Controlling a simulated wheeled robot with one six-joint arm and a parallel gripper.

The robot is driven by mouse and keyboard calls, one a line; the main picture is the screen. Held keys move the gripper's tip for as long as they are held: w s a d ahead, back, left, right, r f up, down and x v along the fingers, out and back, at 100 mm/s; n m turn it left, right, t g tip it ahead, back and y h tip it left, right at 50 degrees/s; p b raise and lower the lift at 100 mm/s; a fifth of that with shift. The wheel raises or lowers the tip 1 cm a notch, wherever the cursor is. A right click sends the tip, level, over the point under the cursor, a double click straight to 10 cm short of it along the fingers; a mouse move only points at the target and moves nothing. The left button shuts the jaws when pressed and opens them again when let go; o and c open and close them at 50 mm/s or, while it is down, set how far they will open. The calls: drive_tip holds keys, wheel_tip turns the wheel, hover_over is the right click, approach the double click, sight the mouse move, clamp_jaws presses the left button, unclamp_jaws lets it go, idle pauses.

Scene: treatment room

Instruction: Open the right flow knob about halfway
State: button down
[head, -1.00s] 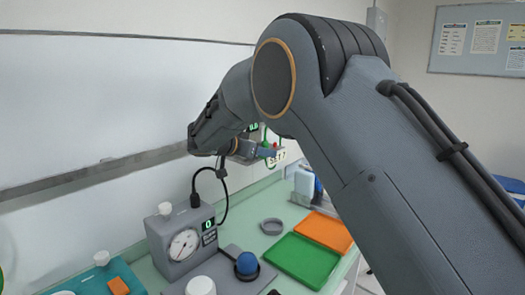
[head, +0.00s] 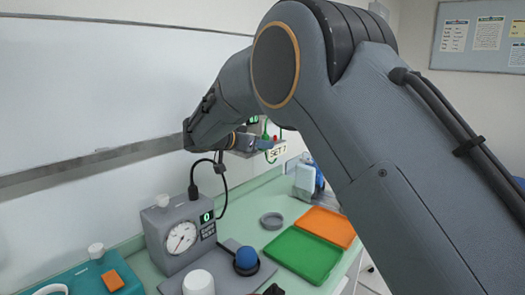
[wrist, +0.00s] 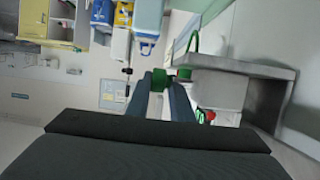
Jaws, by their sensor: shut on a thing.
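In the wrist view my gripper (wrist: 159,86) is shut, with its two dark fingers on a green knob (wrist: 159,77). A green block (wrist: 185,74) joins it on the right. A grey panel (wrist: 243,68) and a small red part (wrist: 209,115) lie further right. In the head view the wall fitting is mostly hidden behind my arm. A green part (head: 266,131), a red part (head: 275,139) and a tag reading "SET 7" (head: 278,152) show there. The knob's turn angle cannot be told.
A grey gauge box (head: 183,233) with a dial and a display reading 0 stands on the counter, its cable rising beside it.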

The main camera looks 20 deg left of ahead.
drive_tip(key=f+b, duration=0.1)
drive_tip(key=b, duration=0.1)
drive_tip(key=shift+d+b, duration=0.15)
drive_tip(key=shift+b, duration=0.2)
drive_tip(key=t+b, duration=0.1)
drive_tip(key=b, duration=0.3)
drive_tip(key=shift+f+h, duration=0.1)
drive_tip(key=shift+h, duration=0.3)
drive_tip(key=t+b, duration=0.1)
drive_tip(key=b, duration=0.3)
drive_tip(key=shift+s+b, duration=0.1)
drive_tip(key=shift+b, duration=0.25)
drive_tip(key=t+h+b, duration=0.1)
drive_tip(key=t+b, duration=0.1)
drive_tip(key=b, duration=0.4)
drive_tip(key=shift+s+r+t+b, duration=0.15)
drive_tip(key=shift+r+t+b, duration=0.15)
drive_tip(key=shift+b, duration=1.05)
drive_tip(key=c, duration=1.7)
unclamp_jaws()
drive_tip(key=shift+d+r, duration=0.15)
drive_tip(key=shift+a, duration=0.2)
drive_tip(key=shift+r, duration=0.1)
